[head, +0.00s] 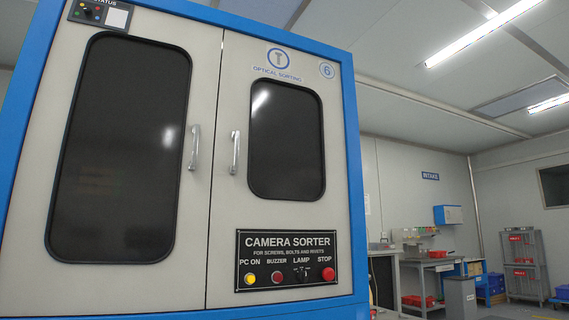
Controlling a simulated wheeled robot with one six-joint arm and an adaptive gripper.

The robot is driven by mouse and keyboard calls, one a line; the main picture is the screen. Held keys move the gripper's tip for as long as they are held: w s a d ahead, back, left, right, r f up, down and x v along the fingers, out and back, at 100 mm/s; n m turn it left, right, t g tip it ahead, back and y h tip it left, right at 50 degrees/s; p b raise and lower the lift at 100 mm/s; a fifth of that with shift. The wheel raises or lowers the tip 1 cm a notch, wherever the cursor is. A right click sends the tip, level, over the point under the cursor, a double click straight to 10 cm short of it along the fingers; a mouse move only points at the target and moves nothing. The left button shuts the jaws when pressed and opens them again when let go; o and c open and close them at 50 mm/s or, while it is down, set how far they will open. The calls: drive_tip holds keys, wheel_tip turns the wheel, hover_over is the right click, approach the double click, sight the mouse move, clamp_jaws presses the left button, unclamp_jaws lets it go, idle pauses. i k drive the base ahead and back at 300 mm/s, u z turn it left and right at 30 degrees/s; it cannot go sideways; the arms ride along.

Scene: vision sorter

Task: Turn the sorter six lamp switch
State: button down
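The sorter cabinet (212,200), blue-framed with light grey doors, fills the left and middle of the head view. A round badge with the number 6 (327,70) is at its upper right. A black panel (288,240) labelled "CAMERA SORTER" sits low on the right door. On it, the dark lamp switch (302,275) is under the word "LAMP", between the dark red buzzer button (277,277) and the bright red stop button (328,273). The yellow PC ON button (250,279) is at the left. The lamp switch's exact setting is too small to tell. My gripper is not in view.
Two upright door handles (235,152) (194,147) stick out near the middle seam. A status box (100,13) is at the top left. To the right, a workbench (425,262) and a shelf rack (524,262) stand well back by the walls.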

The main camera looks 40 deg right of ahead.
sight(303, 276)
drive_tip(key=z, duration=0.25)
drive_tip(key=k, duration=0.35)
drive_tip(key=z, duration=2.1)
drive_tip(key=i, duration=0.1)
drive_tip(key=u, duration=1)
